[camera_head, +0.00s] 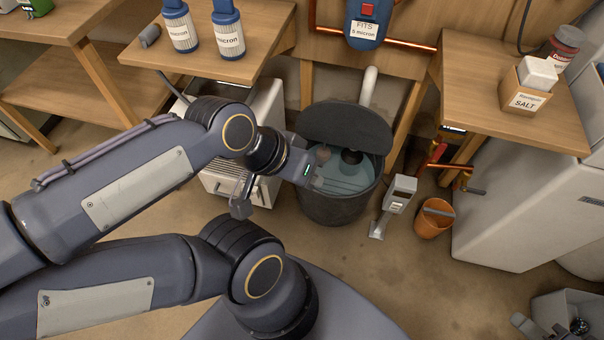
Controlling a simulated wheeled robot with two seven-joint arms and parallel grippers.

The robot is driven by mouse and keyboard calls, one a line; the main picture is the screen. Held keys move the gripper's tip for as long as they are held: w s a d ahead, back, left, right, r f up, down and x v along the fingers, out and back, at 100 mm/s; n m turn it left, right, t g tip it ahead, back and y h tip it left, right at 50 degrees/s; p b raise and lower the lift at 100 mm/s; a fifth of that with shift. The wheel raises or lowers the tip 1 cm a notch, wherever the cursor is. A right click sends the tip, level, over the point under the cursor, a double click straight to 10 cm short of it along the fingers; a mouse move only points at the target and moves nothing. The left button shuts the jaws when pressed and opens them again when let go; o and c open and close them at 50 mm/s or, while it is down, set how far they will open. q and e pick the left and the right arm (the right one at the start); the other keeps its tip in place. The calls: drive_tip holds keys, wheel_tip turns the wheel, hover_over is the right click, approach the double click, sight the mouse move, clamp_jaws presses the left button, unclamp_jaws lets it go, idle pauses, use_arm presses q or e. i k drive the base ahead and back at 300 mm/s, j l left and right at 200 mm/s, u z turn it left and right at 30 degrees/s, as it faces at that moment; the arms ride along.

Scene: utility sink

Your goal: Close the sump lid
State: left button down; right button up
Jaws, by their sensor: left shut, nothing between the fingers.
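The sump (337,212) is a round dark tub on the floor with bluish water inside. Its dark round lid (346,124) stands open, tilted up at the back rim. A black fitting and a small brownish round thing show in the water. My left gripper (340,187) reaches in from the left, over the left part of the opening, in front of and below the raised lid. It is shut and empty. It looks apart from the lid, but its exact height over the rim is hard to judge. Part of my right gripper may show at the lower right corner, too cut off to read.
A white cabinet (262,105) stands left of the sump under a wooden bench (215,68). A white pipe (368,86) rises behind the lid. Floor in front is partly clear.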

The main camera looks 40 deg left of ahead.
sight(349, 125)
drive_tip(key=u, duration=1.05)
drive_tip(key=i+j, duration=0.15)
drive_tip(key=j, duration=0.2)
drive_tip(key=i+j+u, duration=0.1)
drive_tip(key=j, duration=0.3)
drive_tip(key=i+j, duration=0.25)
drive_tip(key=i+j+u, duration=0.1)
drive_tip(key=j, duration=0.35)
